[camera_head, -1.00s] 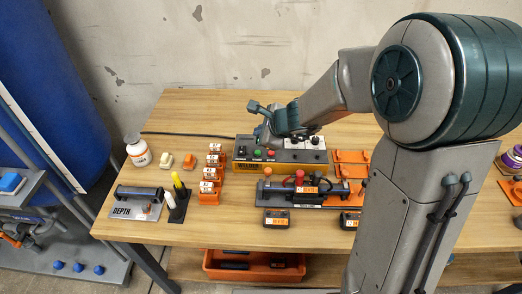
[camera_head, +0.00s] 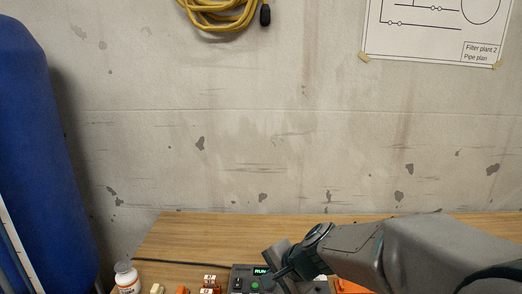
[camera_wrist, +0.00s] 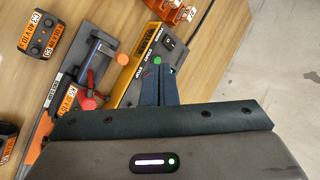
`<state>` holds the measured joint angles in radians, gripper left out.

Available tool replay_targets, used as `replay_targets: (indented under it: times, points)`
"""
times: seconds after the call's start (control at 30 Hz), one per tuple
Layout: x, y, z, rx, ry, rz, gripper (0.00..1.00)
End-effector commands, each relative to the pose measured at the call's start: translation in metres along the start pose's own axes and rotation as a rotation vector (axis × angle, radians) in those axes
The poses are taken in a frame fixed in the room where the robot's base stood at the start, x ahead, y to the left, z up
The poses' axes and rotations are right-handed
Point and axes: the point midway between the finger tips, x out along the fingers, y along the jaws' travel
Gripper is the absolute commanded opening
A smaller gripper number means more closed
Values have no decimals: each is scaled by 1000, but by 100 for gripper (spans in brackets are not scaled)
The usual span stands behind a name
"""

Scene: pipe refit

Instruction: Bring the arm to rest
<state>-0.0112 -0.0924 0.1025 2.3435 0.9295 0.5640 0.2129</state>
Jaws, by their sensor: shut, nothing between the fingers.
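My gripper (camera_head: 272,280) is low in the head view, in front of the control box (camera_head: 240,272), and partly hides it. The box has a green lit display that seems to read RUN. In the wrist view my gripper's two dark fingers (camera_wrist: 160,86) are together with nothing between them. They overlap the edge of the yellow and grey control box (camera_wrist: 136,84) in that picture; I cannot tell how far above it they are. My arm reaches in from the lower right of the head view.
The wrist view shows a fixture with a red knob (camera_wrist: 88,103) and a black and orange box (camera_wrist: 41,35). In the head view a white bottle (camera_head: 126,277) stands at the left of the wooden table (camera_head: 190,232). The table's back strip is clear before the wall.

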Motion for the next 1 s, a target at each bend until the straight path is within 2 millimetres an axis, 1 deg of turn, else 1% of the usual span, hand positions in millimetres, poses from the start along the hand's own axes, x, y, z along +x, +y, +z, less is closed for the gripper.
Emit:
replay_targets:
  times: [0.03,0.17,0.2,0.27,0.3,0.4,0.5,0.6,0.7,1.0]
  points:
    - [-15,9,5,-94,3,32,0]
    - [-48,43,14,-337,6,150,0]
    - [-58,54,16,-408,8,192,0]
    - [-74,71,16,-508,11,255,0]
    - [-83,83,16,-568,15,299,0]
    - [-105,108,14,-694,21,401,0]
    - [-122,126,11,-779,26,481,0]
    - [-132,137,9,-828,29,532,0]
    - [-136,142,8,-848,28,555,0]
    - [-136,142,8,-848,28,556,0]
